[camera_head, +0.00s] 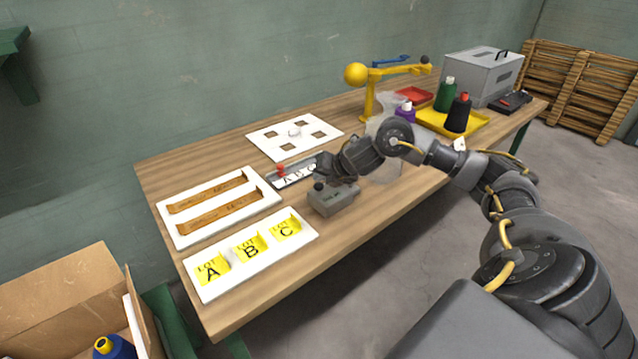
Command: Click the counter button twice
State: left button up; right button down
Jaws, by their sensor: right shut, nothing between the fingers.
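The counter (333,199) is a small grey box on the wooden table, right of the lot board. A dark round knob or button shows at its top left, near my gripper. My right gripper (322,178) is shut and empty, with its fingertips just over the top of the counter. Whether the tips touch the button cannot be told at this size. My right arm comes in from the right, across the table's front edge. My left gripper is not in view.
A white board with yellow lots A, B, C (214,290) lies front left. Behind are a board with two brown strips (164,212), a white board with square holes (262,139) and a slider strip (290,180). A yellow stand (368,103), yellow tray (431,121) and grey case (484,75) stand at right.

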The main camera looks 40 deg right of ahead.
aim_at(322, 187)
jog(key=shift+r+p, duration=0.75)
jog(key=shift+r, duration=0.05)
notch_tip(322, 187, up, 4)
jog(key=p, duration=0.3)
jog(key=shift+f, duration=0.2)
jog(key=shift+f, duration=0.1)
